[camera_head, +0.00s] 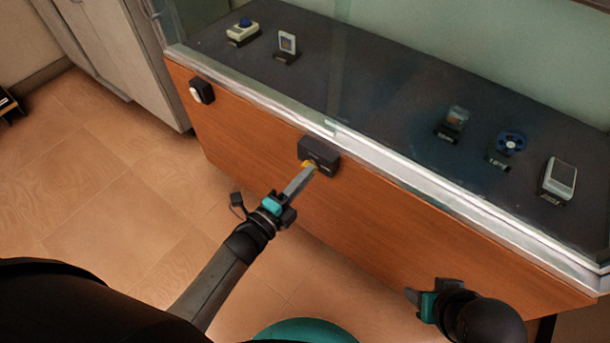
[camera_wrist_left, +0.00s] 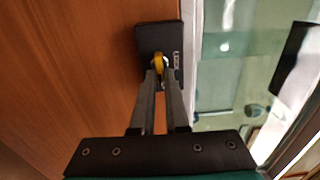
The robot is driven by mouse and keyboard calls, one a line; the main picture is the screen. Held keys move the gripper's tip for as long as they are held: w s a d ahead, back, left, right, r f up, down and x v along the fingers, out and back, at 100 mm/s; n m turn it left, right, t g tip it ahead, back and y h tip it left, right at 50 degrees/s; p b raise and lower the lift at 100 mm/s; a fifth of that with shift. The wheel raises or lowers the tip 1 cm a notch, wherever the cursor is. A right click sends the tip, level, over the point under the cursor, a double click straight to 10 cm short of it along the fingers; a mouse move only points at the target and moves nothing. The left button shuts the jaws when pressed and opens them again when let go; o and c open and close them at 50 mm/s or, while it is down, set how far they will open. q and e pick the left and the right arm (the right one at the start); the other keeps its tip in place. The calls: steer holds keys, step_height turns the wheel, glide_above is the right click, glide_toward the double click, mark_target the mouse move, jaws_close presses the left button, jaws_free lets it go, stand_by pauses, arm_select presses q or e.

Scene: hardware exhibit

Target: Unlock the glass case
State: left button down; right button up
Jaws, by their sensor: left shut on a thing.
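The glass case (camera_head: 400,175) has a wooden front with a metal rim and a glass top. A black lock box (camera_head: 318,155) is mounted on the front just below the rim; it also shows in the left wrist view (camera_wrist_left: 155,38). My left gripper (camera_head: 307,173) is shut on a small yellow key (camera_head: 311,164), right at the face of the lock box. In the left wrist view the key (camera_wrist_left: 158,66) sits between the fingertips against the lock; how deep it is in is hidden. My right gripper (camera_head: 425,300) is low at the right, away from the case lock, its fingers unclear.
Inside the case stand a blue-button device (camera_head: 243,32), a small card stand (camera_head: 287,44), a blue reel (camera_head: 510,142) and a grey handheld device (camera_head: 559,178). A small black-and-white fixture (camera_head: 201,91) is on the case front. Tiled floor (camera_head: 110,185) is clear at left.

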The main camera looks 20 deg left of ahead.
steer(key=shift+w+r, duration=0.1)
steer(key=shift+r, duration=0.05)
arm_select(q)
steer(key=c, duration=0.9)
jaws_free()
steer(key=shift+s, duration=0.1)
arm_select(e)
steer(key=shift+d, duration=0.1)
arm_select(q)
steer(key=p+v, duration=0.3)
steer(key=v, duration=1.2)
steer(key=shift+a, duration=0.1)
arm_select(e)
step_height(320, 180, down, 8)
steer(key=s+g, duration=0.1)
steer(key=shift+s+r, duration=0.15)
steer(key=shift+r, duration=0.05)
arm_select(q)
steer(key=shift+p, duration=0.3)
